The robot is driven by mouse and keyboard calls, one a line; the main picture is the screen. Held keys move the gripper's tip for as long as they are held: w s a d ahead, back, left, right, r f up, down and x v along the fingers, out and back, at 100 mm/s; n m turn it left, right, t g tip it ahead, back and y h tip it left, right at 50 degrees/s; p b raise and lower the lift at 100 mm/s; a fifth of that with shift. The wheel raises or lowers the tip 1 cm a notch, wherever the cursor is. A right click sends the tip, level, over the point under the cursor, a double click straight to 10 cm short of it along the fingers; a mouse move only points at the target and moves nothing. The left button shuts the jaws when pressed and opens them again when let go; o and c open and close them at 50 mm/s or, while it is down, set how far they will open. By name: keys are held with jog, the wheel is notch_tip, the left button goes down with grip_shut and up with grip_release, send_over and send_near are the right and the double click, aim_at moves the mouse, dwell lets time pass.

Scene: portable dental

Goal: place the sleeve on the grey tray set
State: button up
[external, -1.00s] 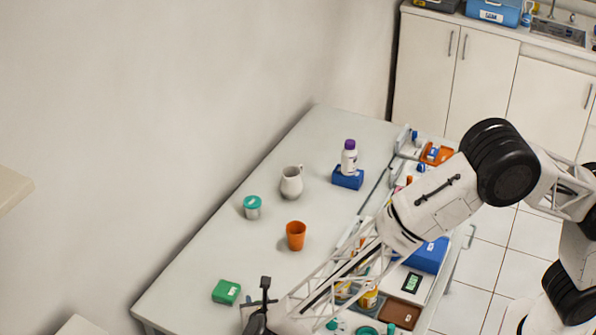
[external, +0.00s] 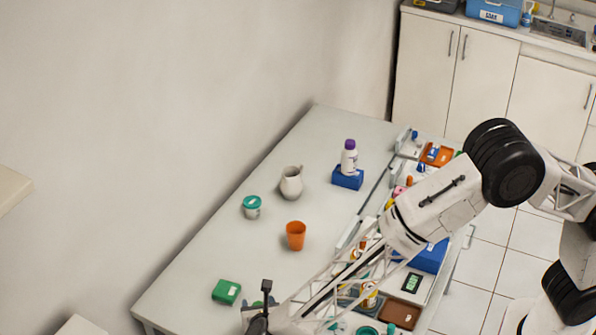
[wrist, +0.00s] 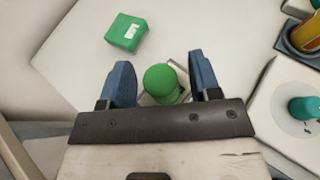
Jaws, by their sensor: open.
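My gripper (wrist: 160,65) has two blue fingers spread wide in the wrist view. A green rounded thing (wrist: 162,82) is between them, with room on both sides and no finger visibly touching it. It stands over a small pale grey piece, partly hidden by the gripper's dark plate. I cannot tell whether either is the sleeve. In the external view my gripper is at the bottom edge, partly cut off. A long organiser with grey rims (external: 374,198) runs along the table's right side, partly behind my arm. I cannot tell which part is the grey tray set.
A green box (external: 227,291) lies left of my gripper; it also shows in the wrist view (wrist: 125,32). An orange cup (external: 296,235), teal-lidded jar (external: 252,206), white jug (external: 291,182) and purple-capped bottle (external: 349,160) on a blue box (external: 347,178) stand farther back. Free table lies between.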

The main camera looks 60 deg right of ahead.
jog(key=v, duration=1)
jog(key=shift+a, duration=0.1)
dwell(0.6)
jog(key=w+d+r+n+t+y, duration=0.2)
jog(key=w+d+r+n+y, duration=0.1)
jog(key=d+r+n, duration=0.3)
jog(key=w+d+r+n+t+y, duration=0.3)
jog(key=d+r+n, duration=0.15)
jog(key=r, duration=0.35)
jog(key=s+d+r+n+y, duration=0.55)
jog(key=d+r+n, duration=0.4)
jog(key=n, duration=0.25)
jog(key=s+d+f+n+g, duration=0.1)
jog(key=s+d+n+g, duration=0.2)
jog(key=s+d+n, duration=0.4)
jog(key=s+d+f+n+g+h, duration=0.1)
jog(key=s+d+n+g, duration=0.3)
jog(key=s, duration=1.6)
jog(key=s+d+f+n+g, duration=0.2)
jog(key=s+d+n+g, duration=0.1)
jog(key=s+d+n, duration=0.9)
jog(key=s+d, duration=0.1)
jog(key=d, duration=0.1)
jog(key=shift+s+d+f+g, duration=0.2)
jog(key=shift+s+d+g, duration=0.15)
jog(key=shift+d+g, duration=0.05)
